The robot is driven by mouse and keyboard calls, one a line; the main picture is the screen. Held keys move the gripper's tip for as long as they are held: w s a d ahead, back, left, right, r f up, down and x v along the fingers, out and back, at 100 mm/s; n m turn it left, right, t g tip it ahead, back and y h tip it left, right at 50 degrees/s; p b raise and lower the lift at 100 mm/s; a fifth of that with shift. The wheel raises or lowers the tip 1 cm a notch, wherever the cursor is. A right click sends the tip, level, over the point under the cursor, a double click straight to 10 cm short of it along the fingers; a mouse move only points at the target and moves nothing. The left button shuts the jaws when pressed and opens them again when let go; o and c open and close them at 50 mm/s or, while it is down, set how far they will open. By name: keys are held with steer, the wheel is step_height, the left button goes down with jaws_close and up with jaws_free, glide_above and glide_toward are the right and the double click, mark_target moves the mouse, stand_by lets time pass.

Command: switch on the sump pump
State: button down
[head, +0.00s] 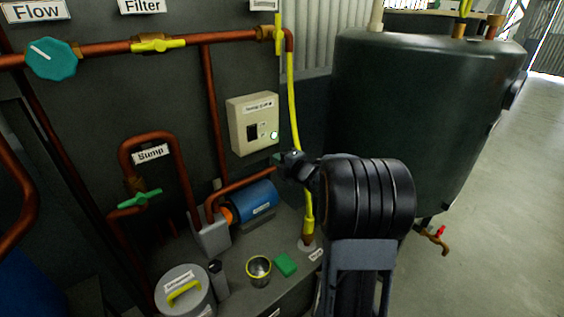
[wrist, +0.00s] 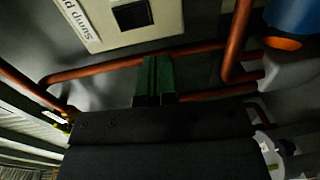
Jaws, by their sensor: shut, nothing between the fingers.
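The cream switch box (head: 240,140), labelled as the sump pump, is fixed to the dark panel. My gripper (head: 276,160) is just below and right of the box, apart from the switch. In the wrist view its green fingers (wrist: 153,78) are shut together and empty. The blue motor (head: 256,202) sits below the box.
Copper pipes (head: 210,110) and a yellow hose (head: 293,100) run close to the box. A large dark tank (head: 420,110) stands on the right. On the bench are a lidded can (head: 185,280), a metal cup (head: 258,270) and a green block (head: 286,265).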

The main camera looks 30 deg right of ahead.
steer(key=shift+s, duration=0.7)
steer(key=s+a+r+m+g+h+p, duration=0.2)
steer(key=s+r+m+h+p, duration=0.1)
steer(key=r+m+p, duration=0.3)
steer(key=s+a+r+m+g+h+p, duration=0.2)
steer(key=s+r+m+h+p, duration=0.1)
steer(key=r+m+p, duration=0.3)
steer(key=s+a+r+m+g+y+p, duration=0.1)
steer(key=s+a+m+g+p, duration=0.3)
steer(key=s, duration=0.5)
steer(key=s+a+r+m+g+y+p, duration=0.2)
steer(key=s+a+r+m+g+p, duration=0.2)
steer(key=s+a, duration=0.4)
steer(key=shift+s+r+g+p, duration=0.15)
steer(key=shift+s+g+p, duration=0.35)
steer(key=shift+s+p, duration=0.7)
